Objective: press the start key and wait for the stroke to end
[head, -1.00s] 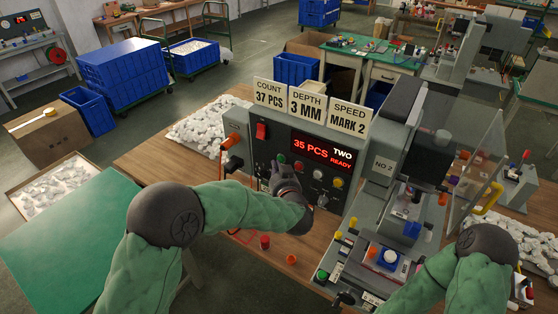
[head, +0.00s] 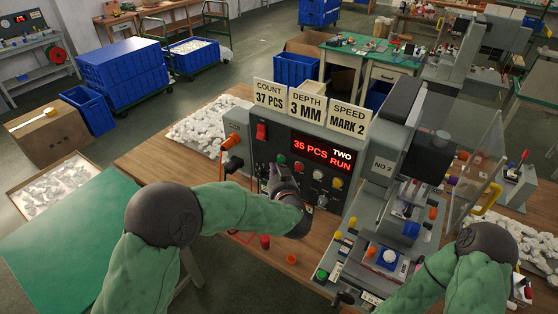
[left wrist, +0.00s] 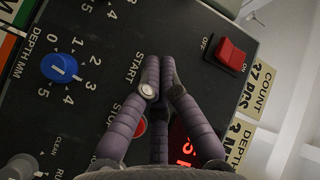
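My left gripper (head: 273,168) is at the panel, left of and below the display. In the left wrist view its fingers (left wrist: 160,62) are drawn together, shut and empty, beside the START label (left wrist: 135,68). The start key is not clearly visible there; the fingers cover the spot by the label. Whether they touch it cannot be told. A red stop key (left wrist: 140,127) shows partly behind the fingers. My right gripper is out of view.
Cards (head: 307,105) above the panel read count 37 pcs, depth 3 mm, speed mark 2. A red on/off switch (left wrist: 231,54) and a blue depth knob (left wrist: 60,68) flank the fingers in the left wrist view. The printing machine (head: 392,200) stands to the right.

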